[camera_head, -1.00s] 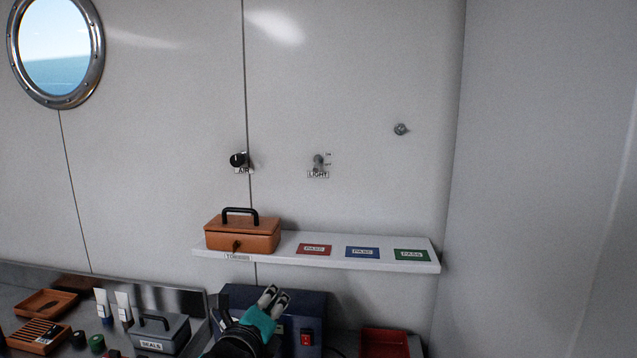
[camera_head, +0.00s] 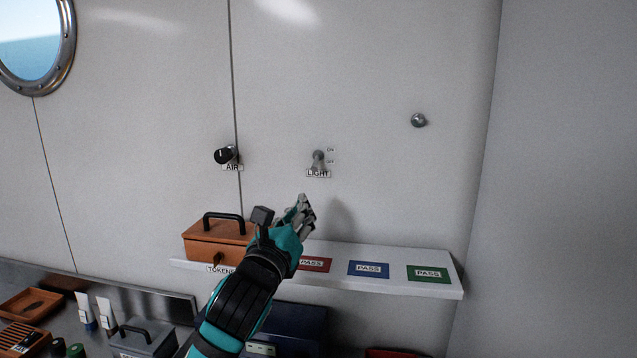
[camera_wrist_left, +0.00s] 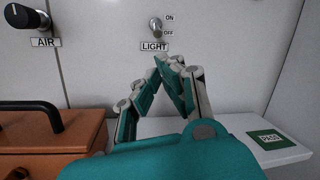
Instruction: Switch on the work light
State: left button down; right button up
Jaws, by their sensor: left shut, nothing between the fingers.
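The light switch (camera_head: 318,157) is a small metal toggle on the wall, above a LIGHT label, with ON marked above OFF at its right. In the left wrist view the toggle (camera_wrist_left: 156,27) shows just above the fingertips, its lever seeming to hang down towards OFF. My left gripper (camera_head: 305,204) is shut and empty, below the switch and apart from it, in front of the shelf. Its fingertips also show in the left wrist view (camera_wrist_left: 170,62), meeting under the LIGHT label. My right gripper is not in view.
A black AIR knob (camera_head: 225,155) is on the wall left of the switch. An orange TOKENS box (camera_head: 205,246) with a black handle stands on the white shelf (camera_head: 400,284), beside red, blue and green PASS cards. A round metal knob (camera_head: 418,120) is at the right.

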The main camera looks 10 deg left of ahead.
aim_at(316, 164)
pick_arm(q)
jog(key=p+x, duration=0.3)
jog(key=x, duration=0.6)
jog(key=shift+w+d+p, duration=0.1)
jog(key=shift+w+p, duration=0.05)
jog(key=shift+p, duration=0.2)
jog(key=shift+w+r, duration=0.1)
jog(key=shift+w, duration=0.3)
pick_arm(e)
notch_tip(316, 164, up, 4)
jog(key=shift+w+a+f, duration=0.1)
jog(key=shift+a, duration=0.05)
pick_arm(q)
jog(key=shift+w, duration=0.1)
